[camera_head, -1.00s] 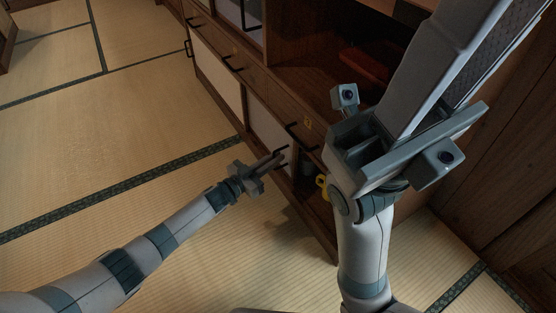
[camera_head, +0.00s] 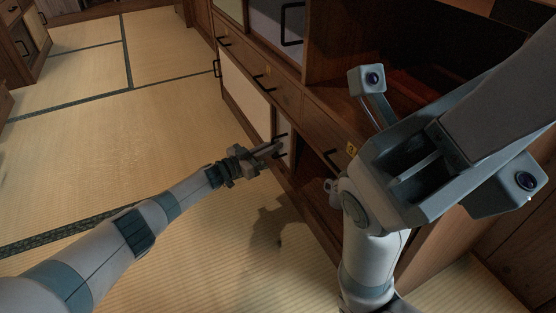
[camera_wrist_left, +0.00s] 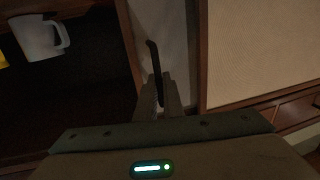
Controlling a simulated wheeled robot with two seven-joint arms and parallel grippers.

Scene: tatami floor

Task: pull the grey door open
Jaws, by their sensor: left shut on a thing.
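The grey door (camera_head: 286,126) is a narrow pale panel low in the wooden cabinet; in the left wrist view it shows as a grey strip (camera_wrist_left: 170,28) between brown frame edges. It carries a black bar handle (camera_wrist_left: 154,60). My left gripper (camera_head: 276,148) is at this handle, shut on it, with a finger on each side in the left wrist view (camera_wrist_left: 160,98). Right of the door in the head view is a dark open compartment (camera_head: 318,165). My right arm fills the right of the head view; its fingers cannot be made out.
A white mug (camera_wrist_left: 42,37) stands in the dark compartment, beside something yellow. A beige panel (camera_head: 247,92) adjoins the door on its other side. Drawers (camera_head: 262,80) with black handles run above. The tatami floor (camera_head: 150,130) left of the cabinet is clear.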

